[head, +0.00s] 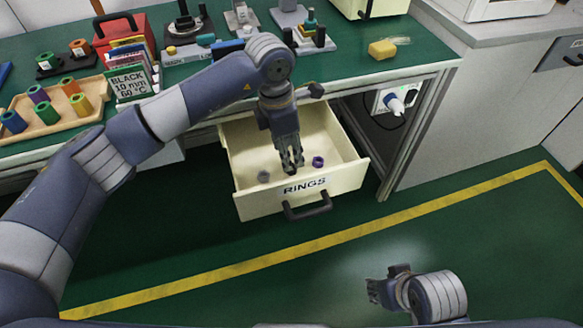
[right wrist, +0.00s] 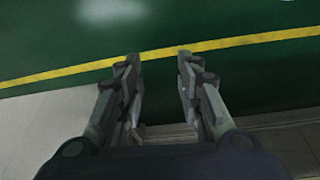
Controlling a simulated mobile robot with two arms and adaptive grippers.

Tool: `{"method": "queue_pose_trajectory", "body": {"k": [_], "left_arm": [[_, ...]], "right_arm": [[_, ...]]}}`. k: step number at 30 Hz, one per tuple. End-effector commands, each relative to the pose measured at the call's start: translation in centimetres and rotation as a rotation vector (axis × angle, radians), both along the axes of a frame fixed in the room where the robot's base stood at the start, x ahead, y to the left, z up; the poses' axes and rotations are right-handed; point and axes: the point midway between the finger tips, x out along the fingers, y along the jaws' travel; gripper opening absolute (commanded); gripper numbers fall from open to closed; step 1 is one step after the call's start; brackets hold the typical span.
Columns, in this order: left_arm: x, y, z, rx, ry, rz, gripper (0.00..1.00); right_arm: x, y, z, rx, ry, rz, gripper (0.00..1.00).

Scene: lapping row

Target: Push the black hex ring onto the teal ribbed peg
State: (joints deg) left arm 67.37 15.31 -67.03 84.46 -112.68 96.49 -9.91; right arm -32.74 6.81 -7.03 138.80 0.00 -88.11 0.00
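My left gripper (head: 291,166) points down into the open drawer (head: 240,207) labelled RINGS, low over its inside. Its fingers are dark and small here, and I cannot tell whether they are parted or hold anything. A purple ring (head: 318,161) lies right of the fingers and a grey ring (head: 263,177) lies left of them. I cannot make out a black hex ring. A small teal part (head: 311,22) stands on a fixture at the back of the bench; whether it is the ribbed peg is unclear. My right gripper (right wrist: 158,68) is open and empty above the floor.
A card (head: 127,83) reading BLACK 10 mm 60 °C stands on the green bench. A yellow block (head: 382,49) lies at the bench's right. The floor before the drawer is clear.

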Motion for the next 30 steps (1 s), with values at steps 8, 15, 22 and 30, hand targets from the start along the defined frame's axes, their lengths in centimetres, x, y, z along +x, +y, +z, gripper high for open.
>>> {"method": "queue_pose_trajectory", "body": {"k": [8,15,22,30], "left_arm": [[-0.1,-0.3,-2.6,-0.001,0.002,0.001,0.47],[0.0,-0.6,-5.4,-0.001,0.000,0.001,0.47],[0.1,-0.6,-5.4,-0.001,-0.001,0.000,0.38],[0.1,-0.6,-5.4,-0.001,-0.001,0.000,0.10]], "right_arm": [[-0.4,-0.1,1.0,0.000,-0.007,-0.001,0.33],[-0.5,-0.1,0.7,-0.001,-0.006,-0.001,0.33],[-0.5,-0.1,0.7,-0.001,-0.005,-0.001,0.33],[-0.5,-0.1,0.7,-0.001,-0.005,0.000,0.33]]}}
